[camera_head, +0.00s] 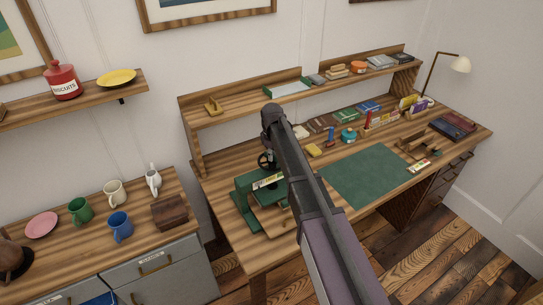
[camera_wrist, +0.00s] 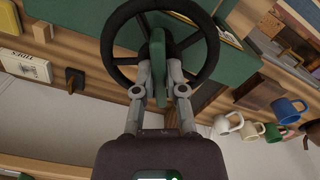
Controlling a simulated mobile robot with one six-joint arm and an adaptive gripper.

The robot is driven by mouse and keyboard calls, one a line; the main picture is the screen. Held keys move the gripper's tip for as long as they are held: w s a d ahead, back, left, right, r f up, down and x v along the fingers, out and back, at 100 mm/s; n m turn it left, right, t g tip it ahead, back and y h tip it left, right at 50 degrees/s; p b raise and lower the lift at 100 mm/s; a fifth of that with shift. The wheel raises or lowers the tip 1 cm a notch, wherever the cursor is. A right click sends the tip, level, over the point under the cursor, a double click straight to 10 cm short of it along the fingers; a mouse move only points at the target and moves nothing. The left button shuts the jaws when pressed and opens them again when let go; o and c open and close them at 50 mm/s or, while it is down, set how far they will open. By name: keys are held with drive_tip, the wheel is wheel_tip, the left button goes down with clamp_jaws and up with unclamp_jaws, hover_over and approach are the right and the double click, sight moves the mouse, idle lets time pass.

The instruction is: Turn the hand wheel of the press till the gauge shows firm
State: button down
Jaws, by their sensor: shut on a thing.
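The green press (camera_head: 246,206) stands at the left front of the desk. Its black hand wheel (camera_head: 264,162) sits on top, partly hidden by my arm. In the wrist view the wheel (camera_wrist: 110,48) is large, with a green piece (camera_wrist: 158,52) across its middle. My gripper (camera_wrist: 160,78) is shut on the hand wheel at this green piece, with one finger on each side. In the head view my arm hides the gripper. A pale strip (camera_head: 268,181) on the press looks like the gauge; its reading is too small to tell.
A green mat (camera_head: 365,175) lies right of the press, with small items behind it. A raised shelf (camera_head: 235,104) runs along the back. Mugs, including a blue mug (camera_head: 120,226), stand on the left cabinet. A lamp (camera_head: 459,64) stands far right.

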drive_tip(key=shift+s+m, duration=0.1)
drive_tip(key=shift+m, duration=0.3)
drive_tip(key=m, duration=0.3)
drive_tip(key=shift+m, duration=0.3)
drive_tip(key=m, duration=0.4)
drive_tip(key=shift+s, duration=0.1)
idle(0.3)
drive_tip(key=c, duration=0.7)
unclamp_jaws()
drive_tip(key=shift+w, duration=0.2)
